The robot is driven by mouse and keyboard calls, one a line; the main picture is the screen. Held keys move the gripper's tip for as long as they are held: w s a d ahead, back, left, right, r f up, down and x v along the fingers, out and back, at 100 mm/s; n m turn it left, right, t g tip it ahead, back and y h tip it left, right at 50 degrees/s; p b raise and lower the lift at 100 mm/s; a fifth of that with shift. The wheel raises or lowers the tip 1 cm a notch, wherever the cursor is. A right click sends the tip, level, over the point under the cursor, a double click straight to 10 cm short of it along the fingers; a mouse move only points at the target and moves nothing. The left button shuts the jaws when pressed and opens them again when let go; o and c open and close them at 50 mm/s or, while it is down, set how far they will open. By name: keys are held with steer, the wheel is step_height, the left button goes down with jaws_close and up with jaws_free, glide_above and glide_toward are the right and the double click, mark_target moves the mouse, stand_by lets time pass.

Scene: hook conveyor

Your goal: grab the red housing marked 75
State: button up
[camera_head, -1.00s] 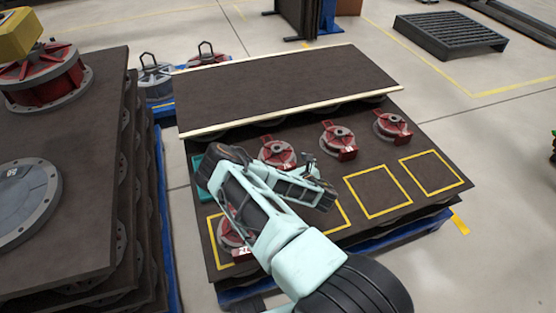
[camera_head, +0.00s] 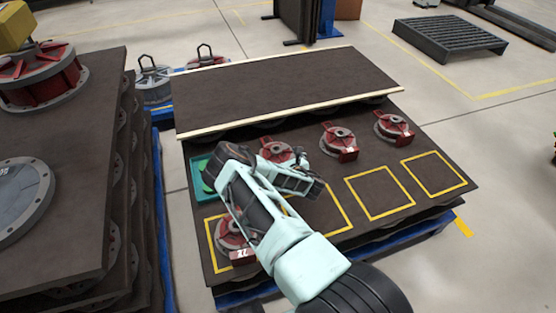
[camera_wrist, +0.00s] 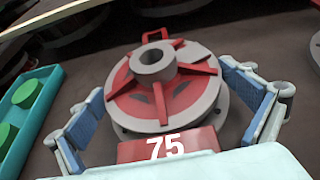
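The red housing marked 75 (camera_wrist: 165,80) stands upright on the dark board, its grey hub up and its number plate toward my wrist. In the wrist view, my gripper (camera_wrist: 162,88) is open, with one blue-padded finger on each side of the housing's round base. Any contact between pads and base is not clear. In the head view, this appears to be the housing (camera_head: 275,150) near the green tray, partly hidden by my arm.
A green tray (camera_wrist: 28,108) lies left of the housing. Other red housings stand at right (camera_head: 339,143) (camera_head: 393,127) and front left (camera_head: 230,233). A raised dark board (camera_head: 285,88) with pale edges lies behind. Yellow-outlined squares (camera_head: 380,192) at right are empty.

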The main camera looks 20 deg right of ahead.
steer(key=c, duration=1.5)
steer(key=shift+w+r, duration=0.15)
steer(key=shift+r, duration=0.05)
steer(key=shift+c, duration=1.1)
